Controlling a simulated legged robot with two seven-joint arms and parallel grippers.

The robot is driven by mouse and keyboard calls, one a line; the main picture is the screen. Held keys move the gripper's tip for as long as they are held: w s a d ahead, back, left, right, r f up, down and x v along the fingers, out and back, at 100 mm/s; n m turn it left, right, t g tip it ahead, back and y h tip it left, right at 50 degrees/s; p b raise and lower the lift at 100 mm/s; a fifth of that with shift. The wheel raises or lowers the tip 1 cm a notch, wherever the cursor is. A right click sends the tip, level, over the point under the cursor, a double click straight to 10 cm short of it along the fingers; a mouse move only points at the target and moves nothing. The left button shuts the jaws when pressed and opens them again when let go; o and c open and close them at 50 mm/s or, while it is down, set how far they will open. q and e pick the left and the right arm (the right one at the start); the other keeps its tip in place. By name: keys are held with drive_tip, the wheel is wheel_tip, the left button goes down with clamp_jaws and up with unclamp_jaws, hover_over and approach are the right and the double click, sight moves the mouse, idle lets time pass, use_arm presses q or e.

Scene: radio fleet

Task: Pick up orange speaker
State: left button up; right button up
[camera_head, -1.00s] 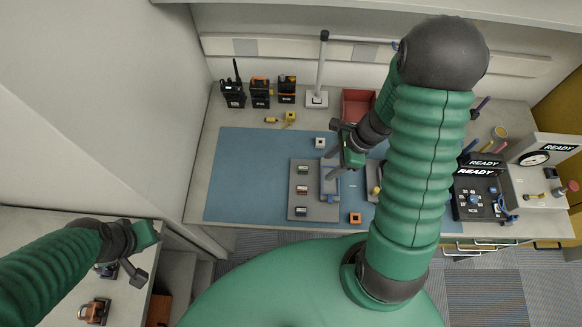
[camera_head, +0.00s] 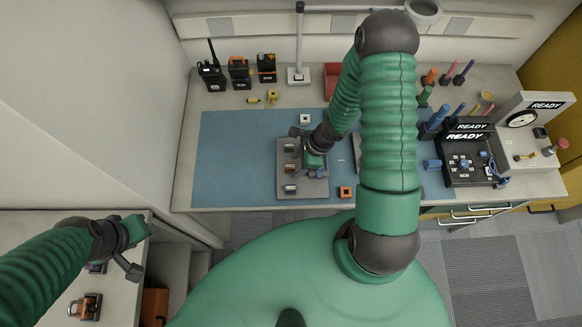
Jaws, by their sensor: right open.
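A small orange square piece with a dark centre, which looks like the orange speaker (camera_head: 346,192), lies on the blue mat (camera_head: 225,160) near its front edge, just right of a grey tray (camera_head: 287,149). My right gripper (camera_head: 308,156) is open above the tray's right part, up and left of the orange piece and apart from it. It hides part of the tray and what stands there. My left gripper (camera_head: 132,248) is far off at the lower left, over another surface; its jaw gap is unclear.
Small parts stand in the tray's left column. A white square piece (camera_head: 305,119) lies behind it. Radios (camera_head: 239,72) and a lamp stand (camera_head: 299,75) are at the back. A test console (camera_head: 470,160) stands right. The mat's left side is clear.

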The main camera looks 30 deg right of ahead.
drive_tip(key=shift+w+a+f, duration=0.1)
drive_tip(key=shift+a, duration=0.1)
drive_tip(key=shift+w+a, duration=0.1)
drive_tip(key=shift+w, duration=0.05)
drive_tip(key=c, duration=1.1)
clamp_jaws()
